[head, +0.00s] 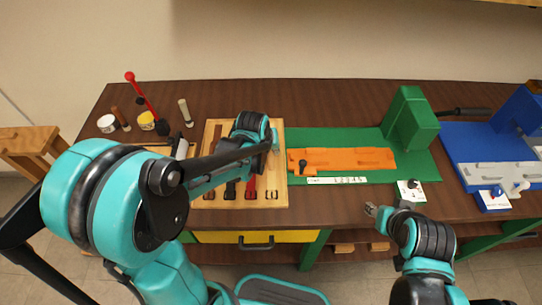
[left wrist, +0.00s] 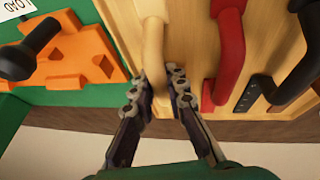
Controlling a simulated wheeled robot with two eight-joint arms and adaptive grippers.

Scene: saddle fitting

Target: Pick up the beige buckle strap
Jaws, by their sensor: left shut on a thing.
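The beige buckle strap (left wrist: 153,42) lies along the wooden board in the left wrist view, and its near end is between my left fingers. My left gripper (left wrist: 160,84) is shut on that end. In the head view my left gripper (head: 273,146) is over the right side of the board; the strap is hard to make out there against the pale wood. My right gripper (head: 376,211) is at the table's front edge, away from the strap; its finger opening is too small to judge.
A red strap (left wrist: 228,45) and a black strap (left wrist: 305,60) lie beside the beige one on the wooden board (head: 225,202). A green fixture (head: 410,122) with an orange block (head: 345,159) stands right of the board. A blue fixture (head: 470,150) is farther right.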

